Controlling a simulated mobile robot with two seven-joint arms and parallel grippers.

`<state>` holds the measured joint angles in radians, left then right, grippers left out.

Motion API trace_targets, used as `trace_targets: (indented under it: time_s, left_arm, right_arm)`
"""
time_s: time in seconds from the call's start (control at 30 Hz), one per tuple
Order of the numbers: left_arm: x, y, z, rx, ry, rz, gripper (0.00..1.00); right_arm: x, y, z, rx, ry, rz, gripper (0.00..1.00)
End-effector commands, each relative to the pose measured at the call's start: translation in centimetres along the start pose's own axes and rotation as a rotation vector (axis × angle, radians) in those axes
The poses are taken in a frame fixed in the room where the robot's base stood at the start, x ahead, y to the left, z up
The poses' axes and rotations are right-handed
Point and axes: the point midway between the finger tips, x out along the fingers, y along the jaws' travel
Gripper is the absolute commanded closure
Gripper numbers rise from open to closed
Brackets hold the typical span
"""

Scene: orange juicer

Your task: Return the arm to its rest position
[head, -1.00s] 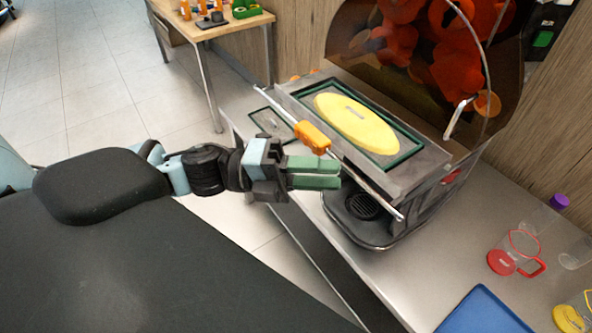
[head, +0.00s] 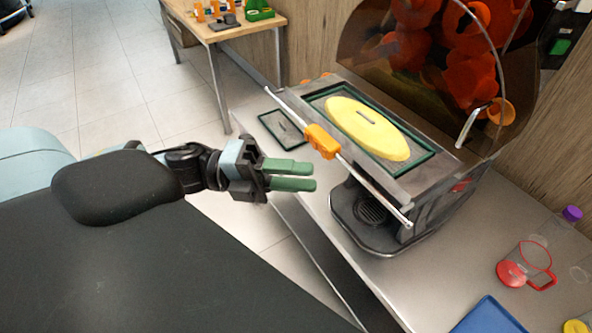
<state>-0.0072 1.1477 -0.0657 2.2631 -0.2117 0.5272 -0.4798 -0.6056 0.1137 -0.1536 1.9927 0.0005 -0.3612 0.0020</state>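My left gripper (head: 304,175) reaches in from the left, with its two green fingers pointing right. The fingers are a little apart with nothing visible between them. It is left of the juicer (head: 447,198) and clear of it, over the near edge of the counter. The juicer has a yellow oval plate on top, a clear dome with oranges behind it, and an orange handle (head: 322,141) on a metal bar along its front. My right gripper is not in view.
The metal counter (head: 350,277) runs along the right, with a blue tray (head: 488,318) and a red-handled jug (head: 527,268) on it. A wooden side table (head: 222,30) stands at the back left. Open tiled floor (head: 90,75) lies left of the counter.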

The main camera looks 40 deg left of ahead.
Motion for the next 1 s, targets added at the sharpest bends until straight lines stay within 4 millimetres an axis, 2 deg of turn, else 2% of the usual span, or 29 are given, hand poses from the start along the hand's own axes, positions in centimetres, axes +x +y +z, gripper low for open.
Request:
trace_targets:
  time_s: [0.33, 0.47, 0.57, 0.67, 0.77, 0.87, 0.97, 1.0]
  left_arm:
    - [0.0, 0.1, 0.1, -0.007, -0.006, -0.001, 0.7]
    - [-0.4, 1.4, 0.6, -0.093, -0.089, -0.008, 0.7]
    - [-1.3, 4.1, 1.4, -0.246, -0.233, -0.016, 0.7]
    - [-2.9, 8.1, 1.6, -0.455, -0.418, -0.021, 0.7]
    - [-4.7, 12.6, 0.8, -0.675, -0.604, -0.021, 0.7]
    - [-6.6, 17.3, -1.4, -0.899, -0.787, -0.017, 0.7]
    - [-8.3, 21.8, -4.8, -1.125, -0.965, -0.011, 0.7]
    - [-8.9, 23.5, -6.5, -1.215, -1.035, -0.007, 0.7]
  right_arm:
    - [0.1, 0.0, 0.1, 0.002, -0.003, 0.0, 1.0]
    - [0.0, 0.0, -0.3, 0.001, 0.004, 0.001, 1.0]
    - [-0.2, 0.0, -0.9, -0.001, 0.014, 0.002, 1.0]
    - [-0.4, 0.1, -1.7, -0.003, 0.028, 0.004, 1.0]
    - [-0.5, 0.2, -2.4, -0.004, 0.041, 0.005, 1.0]
    - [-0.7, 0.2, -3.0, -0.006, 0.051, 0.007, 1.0]
    - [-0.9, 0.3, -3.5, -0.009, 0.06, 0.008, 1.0]
    - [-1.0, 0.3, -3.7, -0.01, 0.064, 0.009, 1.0]
